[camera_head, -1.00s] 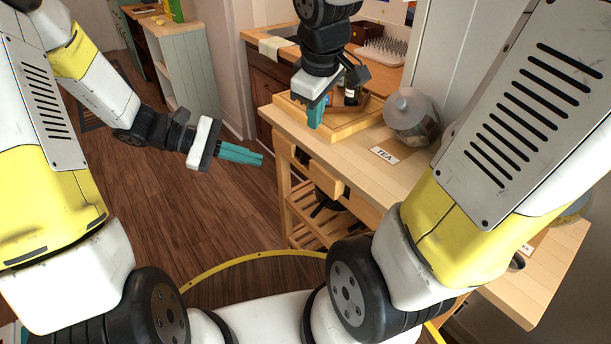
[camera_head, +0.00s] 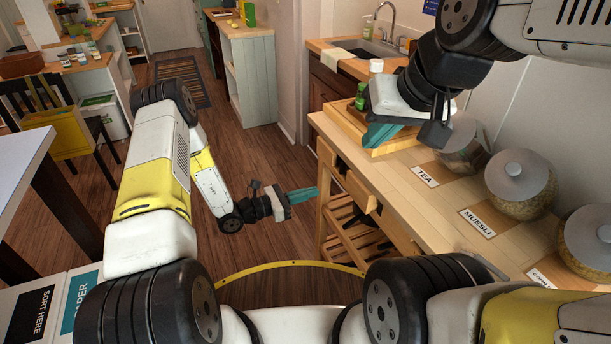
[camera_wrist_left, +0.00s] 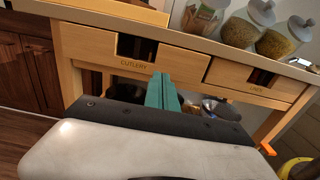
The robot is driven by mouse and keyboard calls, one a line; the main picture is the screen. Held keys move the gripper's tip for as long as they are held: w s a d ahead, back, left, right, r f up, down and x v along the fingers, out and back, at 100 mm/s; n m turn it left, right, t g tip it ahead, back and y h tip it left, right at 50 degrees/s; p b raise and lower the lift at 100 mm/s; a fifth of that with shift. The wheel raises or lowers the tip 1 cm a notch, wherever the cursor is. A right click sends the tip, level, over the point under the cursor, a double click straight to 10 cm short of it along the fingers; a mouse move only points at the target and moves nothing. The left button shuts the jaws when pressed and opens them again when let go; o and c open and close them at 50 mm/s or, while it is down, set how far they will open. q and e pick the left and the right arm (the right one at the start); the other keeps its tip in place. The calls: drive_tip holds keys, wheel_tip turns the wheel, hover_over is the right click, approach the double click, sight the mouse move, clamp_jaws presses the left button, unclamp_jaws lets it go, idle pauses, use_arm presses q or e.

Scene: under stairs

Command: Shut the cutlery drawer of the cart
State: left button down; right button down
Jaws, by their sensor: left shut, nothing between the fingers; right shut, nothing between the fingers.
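The wooden cart (camera_head: 400,185) stands at the right in the head view. Its cutlery drawer (camera_head: 361,190) is at the far end of the front and appears to stick out a little from it. In the left wrist view, the cutlery drawer (camera_wrist_left: 95,50), marked CUTLERY, has a dark notch in its front. My left gripper (camera_head: 316,190) is shut and empty, just in front of the cart's far leg, apart from the drawer. Its teal fingers (camera_wrist_left: 162,82) point toward the lower edge of the drawer front. My right gripper (camera_head: 372,138) is shut and empty above the wooden tray on the cart top.
A second drawer (camera_wrist_left: 255,80) is to the right of the cutlery drawer. On the cart top are the wooden tray (camera_head: 350,130), a tea jar (camera_head: 465,150) and a muesli jar (camera_head: 520,185). A slatted shelf (camera_head: 360,250) is below. Floor (camera_head: 250,165) left of the cart is clear.

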sight(348, 181)
use_arm(q)
drive_tip(key=x, duration=1)
drive_tip(key=shift+d, duration=0.1)
drive_tip(key=x, duration=0.4)
drive_tip(key=shift+d, duration=0.1)
drive_tip(key=shift+w+r, duration=0.1)
